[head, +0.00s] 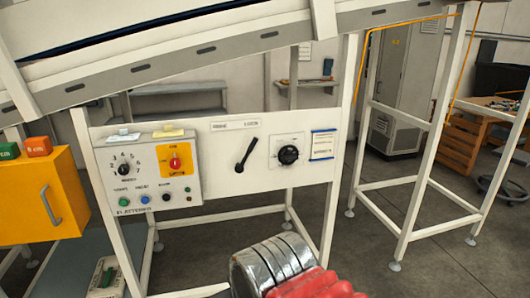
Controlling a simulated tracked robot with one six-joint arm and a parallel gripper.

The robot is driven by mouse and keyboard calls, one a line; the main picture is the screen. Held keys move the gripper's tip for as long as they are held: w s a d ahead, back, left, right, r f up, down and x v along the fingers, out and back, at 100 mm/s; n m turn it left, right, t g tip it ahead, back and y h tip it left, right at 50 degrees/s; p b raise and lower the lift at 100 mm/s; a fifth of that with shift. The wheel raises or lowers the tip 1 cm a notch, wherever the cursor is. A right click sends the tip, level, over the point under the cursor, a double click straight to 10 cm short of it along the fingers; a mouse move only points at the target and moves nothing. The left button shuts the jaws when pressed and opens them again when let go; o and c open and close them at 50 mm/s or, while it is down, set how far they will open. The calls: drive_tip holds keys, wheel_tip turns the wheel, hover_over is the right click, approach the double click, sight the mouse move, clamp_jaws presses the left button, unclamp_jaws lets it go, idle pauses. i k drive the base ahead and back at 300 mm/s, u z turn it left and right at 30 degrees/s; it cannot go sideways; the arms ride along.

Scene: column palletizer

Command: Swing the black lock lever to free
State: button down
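The black lock lever (246,155) is on the white panel (218,170) of the machine frame. It is tilted, with its upper end leaning right and a rounded lower end at left. A label strip (235,124) sits above it; its text is too small to read surely. A black round knob (288,155) on a square white plate is to its right. No gripper fingers show in the head view, and nothing is seen touching the lever.
A control box (160,175) with a red knob on yellow, a dial and several buttons is left of the lever. An orange cabinet (45,195) stands at far left. A sloping conveyor (190,55) crosses above. A silver ribbed part with red folds fills the bottom centre.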

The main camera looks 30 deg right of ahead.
sight(240, 168)
drive_tip(key=u, duration=0.05)
drive_tip(key=i, duration=1)
drive_tip(key=z, duration=0.05)
